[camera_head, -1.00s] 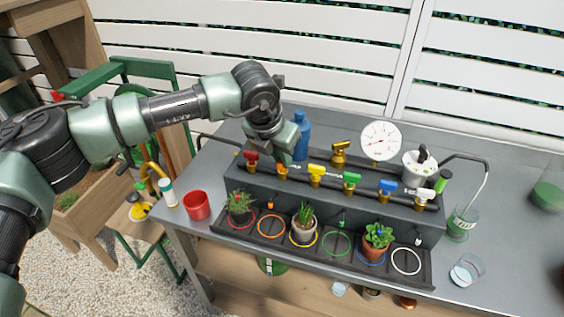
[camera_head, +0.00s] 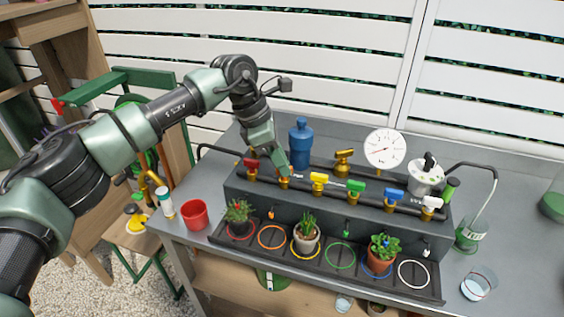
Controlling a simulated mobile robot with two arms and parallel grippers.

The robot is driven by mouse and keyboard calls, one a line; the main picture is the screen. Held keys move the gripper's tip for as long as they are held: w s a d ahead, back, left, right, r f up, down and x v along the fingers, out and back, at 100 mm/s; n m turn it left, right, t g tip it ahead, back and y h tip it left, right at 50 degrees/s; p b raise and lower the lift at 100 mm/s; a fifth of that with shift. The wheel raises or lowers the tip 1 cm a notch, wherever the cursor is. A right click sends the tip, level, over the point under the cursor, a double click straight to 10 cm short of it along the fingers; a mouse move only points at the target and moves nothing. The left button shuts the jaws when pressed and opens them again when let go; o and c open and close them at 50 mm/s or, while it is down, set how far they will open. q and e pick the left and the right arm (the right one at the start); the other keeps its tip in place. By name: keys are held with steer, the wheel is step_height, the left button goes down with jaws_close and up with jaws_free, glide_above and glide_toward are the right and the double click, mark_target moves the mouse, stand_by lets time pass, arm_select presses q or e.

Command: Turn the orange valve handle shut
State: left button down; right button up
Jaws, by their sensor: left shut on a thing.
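A row of valves runs along the dark manifold box (camera_head: 330,205) on the bench. The orange valve (camera_head: 284,183) is second from the left, between the red valve (camera_head: 252,164) and the yellow valve (camera_head: 318,181). My left gripper (camera_head: 282,172) comes down from above and is shut on the orange valve handle. The fingers cover most of that handle, so I cannot tell which way it points. The orange ring (camera_head: 271,237) on the tray below is empty. My right gripper is not in view.
Green (camera_head: 355,189), blue (camera_head: 393,197) and white (camera_head: 431,205) valves stand to the right. A blue bottle (camera_head: 300,146) stands close behind my left gripper, with a gauge (camera_head: 384,148) farther right. A red cup (camera_head: 195,214) and several potted plants stand in front.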

arm_select(q)
steer(key=shift+w+m+g+p, duration=0.15)
steer(key=shift+m+g+p, duration=0.5)
steer(key=shift+m, duration=1.55)
steer(key=shift+g, duration=0.25)
steer(key=c, duration=1.5)
jaws_free()
steer(key=shift+o, duration=0.2)
steer(key=b+v, duration=0.1)
steer(key=v, duration=0.7)
steer(key=shift+d, duration=0.1)
